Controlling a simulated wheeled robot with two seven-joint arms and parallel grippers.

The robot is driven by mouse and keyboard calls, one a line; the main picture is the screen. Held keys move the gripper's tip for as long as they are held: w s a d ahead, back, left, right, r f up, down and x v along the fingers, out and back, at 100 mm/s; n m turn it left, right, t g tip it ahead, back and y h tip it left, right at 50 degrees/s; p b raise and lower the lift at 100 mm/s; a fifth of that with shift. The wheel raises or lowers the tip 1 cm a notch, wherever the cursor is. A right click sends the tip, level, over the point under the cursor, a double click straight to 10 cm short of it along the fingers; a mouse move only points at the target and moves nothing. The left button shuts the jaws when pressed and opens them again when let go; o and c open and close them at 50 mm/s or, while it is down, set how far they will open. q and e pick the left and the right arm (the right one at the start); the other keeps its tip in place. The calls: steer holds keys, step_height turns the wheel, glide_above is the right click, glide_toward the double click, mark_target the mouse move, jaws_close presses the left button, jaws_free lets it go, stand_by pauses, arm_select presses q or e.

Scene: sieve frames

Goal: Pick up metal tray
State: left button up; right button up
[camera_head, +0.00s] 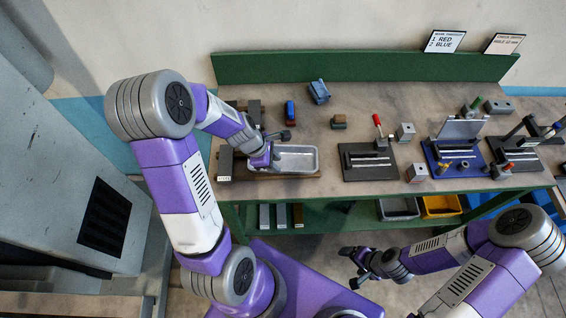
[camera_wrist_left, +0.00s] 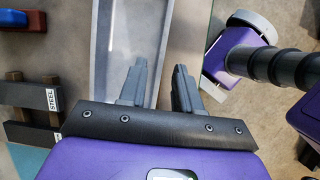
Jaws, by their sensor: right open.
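The metal tray (camera_head: 297,159) is a shallow silver rectangular pan on the left part of the workbench. It also shows in the left wrist view (camera_wrist_left: 127,40), at the top. My left gripper (camera_head: 272,154) is low at the tray's left end. In the left wrist view its two fingers (camera_wrist_left: 160,72) are apart, one over the tray's inside and the other beyond its right wall. Whether they touch the wall cannot be seen. My right gripper (camera_head: 357,265) is open and empty, in front of the bench and well away from the tray.
A wooden rack with dark blocks (camera_head: 226,160) stands left of the tray; a block marked STEEL (camera_wrist_left: 52,98) shows there. A blue-and-red block (camera_head: 290,111) lies behind. A dark fixture (camera_head: 368,167) with a red-tipped lever stands to the right. Bins (camera_head: 440,205) sit on the lower shelf.

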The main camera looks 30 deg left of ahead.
mark_target(281, 168)
arm_select(q)
steer(key=b+x, duration=0.1)
steer(key=x, duration=0.4)
steer(key=shift+d+f, duration=0.1)
steer(key=shift+f, duration=0.05)
jaws_close()
stand_by(1.2)
